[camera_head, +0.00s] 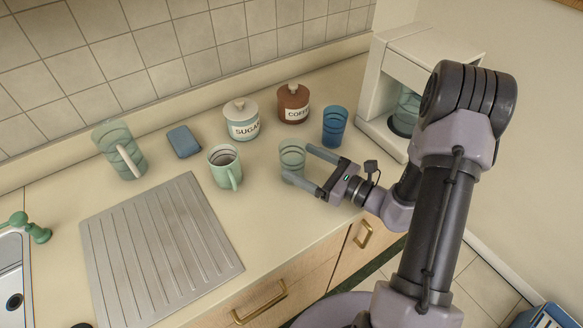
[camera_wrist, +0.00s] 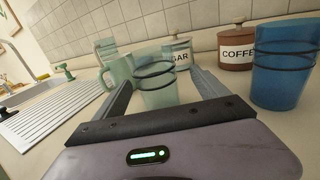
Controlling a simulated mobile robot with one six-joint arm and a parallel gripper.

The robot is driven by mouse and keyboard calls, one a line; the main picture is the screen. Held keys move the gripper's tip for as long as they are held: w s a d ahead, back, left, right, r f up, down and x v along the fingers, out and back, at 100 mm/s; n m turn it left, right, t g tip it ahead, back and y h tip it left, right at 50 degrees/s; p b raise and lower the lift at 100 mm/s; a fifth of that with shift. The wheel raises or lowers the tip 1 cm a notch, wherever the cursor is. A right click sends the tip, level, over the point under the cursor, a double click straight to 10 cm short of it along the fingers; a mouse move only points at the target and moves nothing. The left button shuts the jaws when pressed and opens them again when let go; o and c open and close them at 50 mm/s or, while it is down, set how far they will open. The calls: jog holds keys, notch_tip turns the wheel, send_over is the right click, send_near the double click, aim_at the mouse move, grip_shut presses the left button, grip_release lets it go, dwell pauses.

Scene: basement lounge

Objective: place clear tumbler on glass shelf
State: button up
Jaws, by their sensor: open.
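The clear tumbler (camera_head: 292,157), a greenish see-through glass with dark bands, stands upright on the counter in the head view. It also shows in the wrist view (camera_wrist: 158,88), between my fingers. My gripper (camera_head: 303,170) is open, with one finger on each side of the tumbler; I cannot tell whether either finger touches it. The wrist view shows my gripper (camera_wrist: 163,85) from behind, its fingers spread. No glass shelf can be made out in either view.
A blue tumbler (camera_head: 335,126) stands behind and right of my gripper. A green mug (camera_head: 224,168), sugar jar (camera_head: 243,120), coffee jar (camera_head: 293,103), pitcher (camera_head: 119,150) and blue sponge (camera_head: 184,141) stand around. A coffee maker (camera_head: 402,80) is at right. A ridged drainboard (camera_head: 160,250) lies left.

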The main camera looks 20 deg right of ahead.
aim_at(283, 155)
jog(key=b+x, duration=0.1)
jog(key=x, duration=0.5)
jog(key=shift+s+a+b, duration=0.1)
jog(key=shift+a+b, duration=0.25)
jog(key=c, duration=1.8)
